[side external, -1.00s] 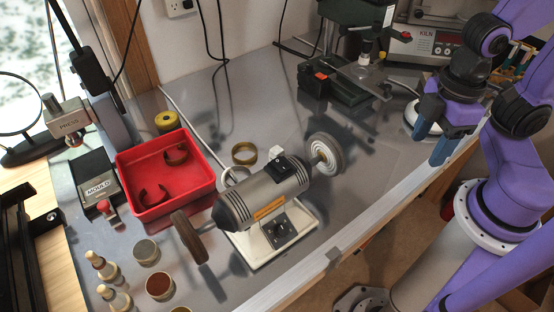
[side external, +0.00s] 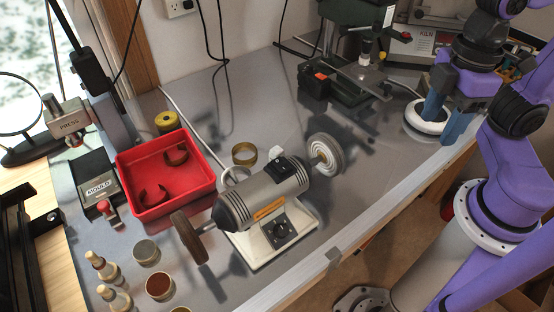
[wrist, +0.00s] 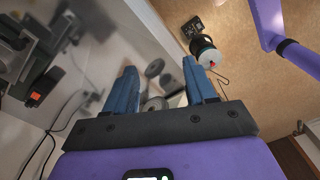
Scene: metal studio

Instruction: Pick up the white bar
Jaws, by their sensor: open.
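A small white block (side external: 277,152), possibly the white bar, shows at the top edge of the grey bench grinder (side external: 262,193) in the side view. I cannot tell whether it rests on the grinder or stands behind it. My gripper (side external: 446,123) is at the right end of the bench, well to the right of the grinder, with its two blue fingers apart and nothing between them. In the wrist view my gripper (wrist: 160,72) is also open and empty. I cannot make out a white bar in that view.
A red tray (side external: 197,193) with dark curved pieces is left of the grinder. A white round item (side external: 418,122) is partly hidden behind my gripper. A drill press stand (side external: 340,88) is at the back. Bare bench lies between grinder and gripper.

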